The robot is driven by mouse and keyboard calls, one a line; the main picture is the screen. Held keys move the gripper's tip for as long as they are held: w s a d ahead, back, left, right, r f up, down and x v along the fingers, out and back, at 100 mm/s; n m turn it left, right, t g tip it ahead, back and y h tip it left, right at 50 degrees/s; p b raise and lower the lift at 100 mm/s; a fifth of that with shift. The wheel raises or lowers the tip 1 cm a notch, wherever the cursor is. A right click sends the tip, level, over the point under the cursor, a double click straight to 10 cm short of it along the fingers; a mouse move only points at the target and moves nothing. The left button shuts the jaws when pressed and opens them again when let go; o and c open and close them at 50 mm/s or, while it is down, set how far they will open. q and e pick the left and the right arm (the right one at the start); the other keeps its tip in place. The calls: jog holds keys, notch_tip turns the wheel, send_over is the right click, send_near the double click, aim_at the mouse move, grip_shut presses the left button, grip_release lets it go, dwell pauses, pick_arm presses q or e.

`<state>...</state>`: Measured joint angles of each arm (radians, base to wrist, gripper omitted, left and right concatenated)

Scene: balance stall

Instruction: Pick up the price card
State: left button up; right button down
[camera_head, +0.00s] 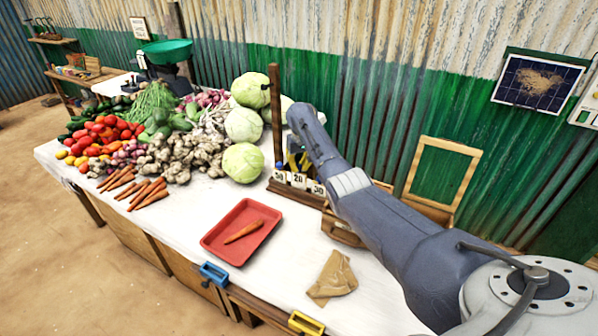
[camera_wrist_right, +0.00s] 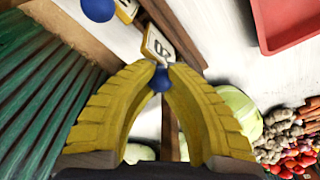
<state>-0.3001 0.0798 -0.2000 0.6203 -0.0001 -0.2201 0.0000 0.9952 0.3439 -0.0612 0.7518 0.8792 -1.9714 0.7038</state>
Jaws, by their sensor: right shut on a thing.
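Several white price cards with dark numbers (camera_head: 298,182) stand in a row in a wooden rack (camera_head: 290,195) on the table. My right gripper (camera_head: 297,163) is over the row, its yellow fingers partly hidden by my arm. In the right wrist view, the right gripper (camera_wrist_right: 165,68) is shut on a price card (camera_wrist_right: 157,45), with the fingertips at its blue knob (camera_wrist_right: 161,82). I cannot tell whether this card is clear of the rack. Another card (camera_wrist_right: 127,9) with a blue knob (camera_wrist_right: 98,8) is beside it. My left gripper is not in view.
A red tray (camera_head: 212,242) holding a carrot is in front of the rack. Cabbages (camera_head: 243,163) and heaped vegetables stand to its left. A wooden post (camera_head: 276,105) rises at the rack. A brown paper piece (camera_head: 332,278) lies at the front right.

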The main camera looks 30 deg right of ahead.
notch_tip(320, 180, up, 21)
dwell(1.1)
